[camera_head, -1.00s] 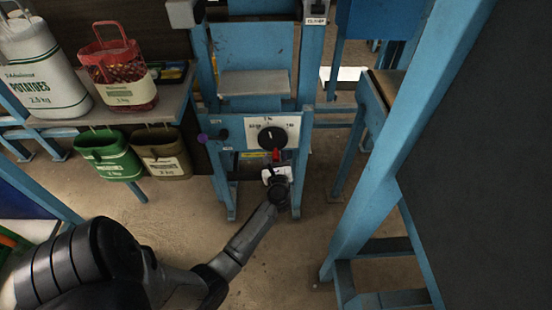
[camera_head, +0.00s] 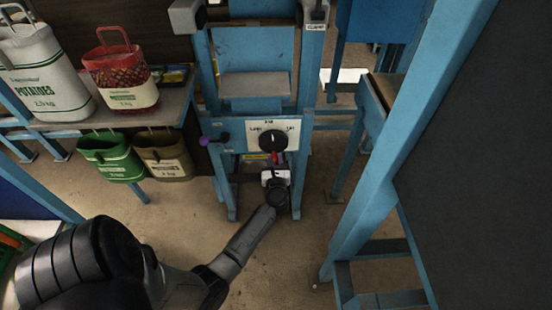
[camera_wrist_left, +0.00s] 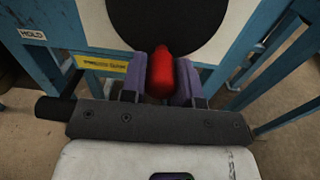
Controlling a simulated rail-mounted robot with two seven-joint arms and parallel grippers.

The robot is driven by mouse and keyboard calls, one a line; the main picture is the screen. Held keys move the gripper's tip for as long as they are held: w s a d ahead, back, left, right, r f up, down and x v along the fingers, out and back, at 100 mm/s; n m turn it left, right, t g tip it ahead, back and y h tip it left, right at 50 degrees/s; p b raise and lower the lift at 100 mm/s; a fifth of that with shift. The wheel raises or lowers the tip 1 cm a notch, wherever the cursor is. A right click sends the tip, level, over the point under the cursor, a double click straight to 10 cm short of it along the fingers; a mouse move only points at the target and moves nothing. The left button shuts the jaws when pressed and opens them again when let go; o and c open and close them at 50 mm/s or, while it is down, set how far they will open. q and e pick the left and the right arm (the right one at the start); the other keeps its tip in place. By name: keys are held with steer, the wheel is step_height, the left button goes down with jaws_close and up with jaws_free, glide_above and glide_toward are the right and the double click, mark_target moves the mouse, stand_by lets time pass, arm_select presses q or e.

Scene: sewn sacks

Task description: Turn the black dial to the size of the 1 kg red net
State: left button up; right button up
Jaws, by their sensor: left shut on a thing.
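The black dial (camera_head: 272,139) sits on a white scale plate (camera_head: 291,125) with small size marks, on the front of a blue frame. It also shows in the wrist view as a large black disc (camera_wrist_left: 160,25), partly cut off. A red knob (camera_wrist_left: 161,73) shows just below the disc; I cannot tell whether it joins the dial. My left gripper (camera_head: 275,171) is in front of the frame below the dial. Its purple fingers (camera_wrist_left: 160,82) are shut on the red knob, one at each side. The red net sack (camera_head: 119,76) stands on the shelf at the left. My right gripper is out of view.
A white potato sack (camera_head: 38,75) stands beside the red net. Green (camera_head: 111,160) and brown (camera_head: 166,158) sacks hang below the shelf. A purple-ended lever (camera_head: 208,140) juts left of the dial. Blue posts (camera_head: 390,150) stand at the right. Open floor lies between.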

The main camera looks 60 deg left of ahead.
mark_target(264, 149)
arm_select(q)
steer(key=m, duration=0.1)
steer(key=m+p, duration=0.1)
steer(key=s+p, duration=0.1)
steer(key=shift+a+r+m, duration=0.25)
steer(key=shift+m, duration=0.15)
steer(key=m+p, duration=0.2)
steer(key=s+m+p, duration=0.1)
steer(key=shift+a+r+m, duration=0.25)
steer(key=shift+a+m, duration=0.05)
steer(key=m+p, duration=0.2)
steer(key=m, duration=0.1)
steer(key=shift+s+a+r+p, duration=0.2)
steer(key=shift+s+r+p, duration=0.1)
steer(key=shift+s+p, duration=0.1)
steer(key=shift+s+a+r+m+t+p, duration=0.1)
steer(key=shift+m+t+p, duration=0.05)
steer(key=shift+m+p, duration=0.35)
steer(key=shift+r+m+t+p, duration=0.15)
steer(key=shift+m+p, duration=0.1)
steer(key=shift+m, duration=0.35)
steer(key=shift+f, duration=0.1)
steer(key=o, duration=0.9)
